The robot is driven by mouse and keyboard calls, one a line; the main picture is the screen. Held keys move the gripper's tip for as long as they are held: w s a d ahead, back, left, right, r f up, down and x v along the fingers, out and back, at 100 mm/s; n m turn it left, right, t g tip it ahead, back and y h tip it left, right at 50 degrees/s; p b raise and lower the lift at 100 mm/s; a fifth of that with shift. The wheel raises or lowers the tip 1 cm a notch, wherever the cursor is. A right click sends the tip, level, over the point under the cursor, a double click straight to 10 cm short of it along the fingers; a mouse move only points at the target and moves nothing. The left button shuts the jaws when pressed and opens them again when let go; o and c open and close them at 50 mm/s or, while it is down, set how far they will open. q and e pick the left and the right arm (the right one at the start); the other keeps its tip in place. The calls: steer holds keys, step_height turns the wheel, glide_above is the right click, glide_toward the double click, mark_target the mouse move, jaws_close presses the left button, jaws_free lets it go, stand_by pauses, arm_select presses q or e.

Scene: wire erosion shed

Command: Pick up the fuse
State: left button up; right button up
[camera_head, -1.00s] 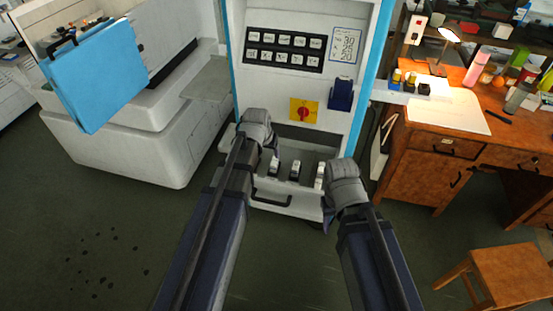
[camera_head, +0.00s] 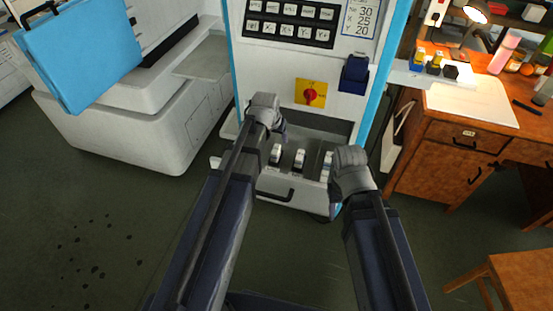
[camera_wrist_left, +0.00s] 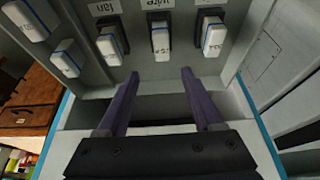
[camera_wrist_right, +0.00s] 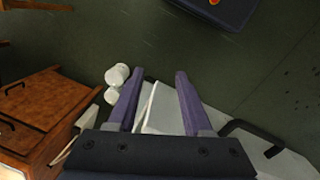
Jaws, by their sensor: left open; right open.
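Several white, blue-edged fuses sit in dark holders in the cabinet's low recess. In the head view I see a left one (camera_head: 275,153), a middle one (camera_head: 299,159) and a right one (camera_head: 327,166). In the left wrist view, three stand in a labelled row: left (camera_wrist_left: 109,46), middle (camera_wrist_left: 160,40) and right (camera_wrist_left: 213,37); two more show at far left. My left gripper (camera_wrist_left: 158,75) is open and empty, its fingers towards the row, apart from it. My right gripper (camera_wrist_right: 158,76) is open and empty at the recess's right side, over the floor and a pale panel.
The white cabinet (camera_head: 268,72) has a red knob on a yellow plate (camera_head: 310,93) and a dark blue box (camera_head: 354,74) above the recess. A wooden desk (camera_head: 440,160) stands right, a stool (camera_head: 515,283) at lower right.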

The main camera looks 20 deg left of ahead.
mark_target(276, 149)
arm_select(q)
steer(key=shift+f+b, duration=0.5)
steer(key=shift+f, duration=0.35)
steer(key=b+x, duration=0.2)
steer(key=shift+w+f, duration=0.1)
steer(key=shift+f, duration=0.2)
steer(key=b+x, duration=0.1)
steer(key=b, duration=0.1)
steer(key=b+x, duration=0.1)
steer(key=x, duration=0.1)
steer(key=b+x, duration=0.2)
steer(key=shift+s+a+f+b, duration=0.2)
steer(key=shift+s+f+b, duration=0.1)
steer(key=shift+s, duration=0.05)
steer(key=shift+r, duration=0.1)
jaws_close()
